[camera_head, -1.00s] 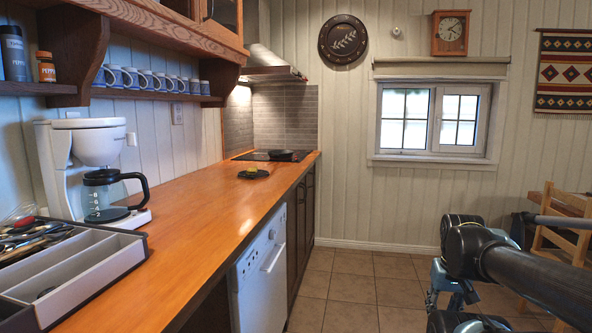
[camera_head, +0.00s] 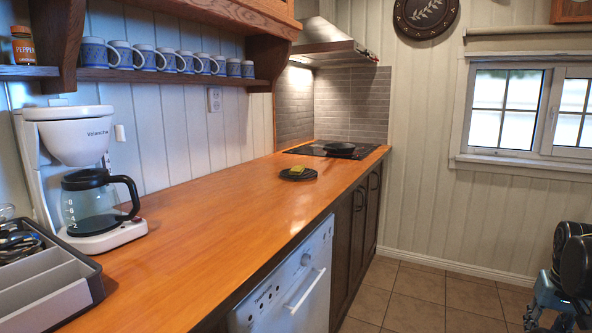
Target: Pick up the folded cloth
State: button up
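No other cloth shows on the counter. My gripper (camera_head: 548,316) is partly in view at the bottom right, over the floor and well away from the dish. Its fingertips are not clear, so I cannot tell whether it is open.
A wooden counter (camera_head: 205,230) runs to the stove (camera_head: 328,149), which has a black pan (camera_head: 340,148). A coffee maker (camera_head: 75,150) and a utensil tray (camera_head: 85,300) stand at left. A shelf of mugs (camera_head: 170,77) hangs above. The counter's middle is clear; tiled floor (camera_head: 410,295) lies right.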

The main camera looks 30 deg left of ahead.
aim_at(297, 170)
jog(key=u, duration=0.65)
jog(key=i, duration=1.1)
jog(key=u, duration=0.75)
